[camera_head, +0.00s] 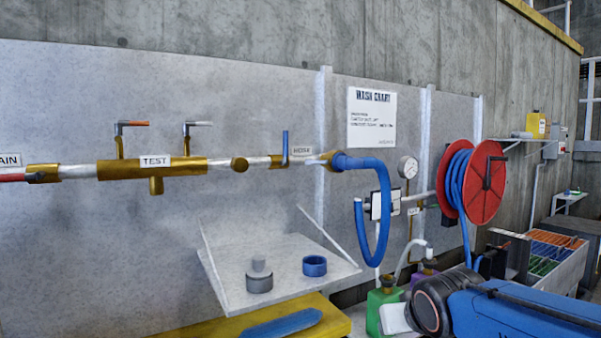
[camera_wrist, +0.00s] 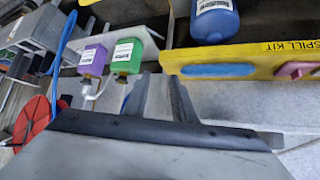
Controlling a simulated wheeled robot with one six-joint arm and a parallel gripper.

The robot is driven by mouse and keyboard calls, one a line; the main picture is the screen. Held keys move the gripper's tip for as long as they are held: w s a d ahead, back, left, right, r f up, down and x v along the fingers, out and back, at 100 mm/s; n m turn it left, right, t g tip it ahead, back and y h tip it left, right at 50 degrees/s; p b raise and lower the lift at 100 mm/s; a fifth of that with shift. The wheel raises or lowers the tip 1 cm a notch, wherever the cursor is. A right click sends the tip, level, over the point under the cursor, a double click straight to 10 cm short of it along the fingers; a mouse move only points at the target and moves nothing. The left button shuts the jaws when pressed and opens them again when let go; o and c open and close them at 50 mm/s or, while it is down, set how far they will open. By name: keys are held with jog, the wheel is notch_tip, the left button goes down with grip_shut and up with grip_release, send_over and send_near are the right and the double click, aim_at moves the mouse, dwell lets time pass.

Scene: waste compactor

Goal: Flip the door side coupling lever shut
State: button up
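The hose coupling (camera_head: 329,158) is a brass fitting where the blue hose (camera_head: 383,190) meets the pipe on the wall, just right of the HOSE label (camera_head: 301,151). A small pale lever arm seems to stick out at its left. It is too small to tell whether it is open or shut, or which side it is. In the wrist view my gripper (camera_wrist: 160,95) has two grey fingers standing apart with nothing between them. My blue arm lies low at the right in the head view, well apart from the coupling. The coupling does not show in the wrist view.
A sloping tray (camera_head: 287,283) with two round fittings sits below the pipe. A red hose reel (camera_head: 485,183) and a gauge (camera_head: 408,167) are to the right. Green (camera_wrist: 127,57) and purple (camera_wrist: 92,61) jugs and a yellow SPILL KIT shelf (camera_wrist: 245,54) lie beyond my fingers.

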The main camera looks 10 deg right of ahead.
jog(key=w+d+r+t, duration=0.1)
jog(key=w+r+t, duration=0.2)
jog(key=w+r, duration=0.5)
jog(key=w+d+r+t, duration=0.1)
jog(key=w+r+t, duration=0.3)
jog(key=w, duration=0.7)
jog(key=n+g+y, duration=0.5)
jog(key=n+y, duration=0.9)
jog(key=y, duration=1.2)
send_near(309, 161)
jog(key=x, duration=1)
jog(key=shift+w, duration=0.2)
jog(key=shift+c, duration=0.7)
grip_shut()
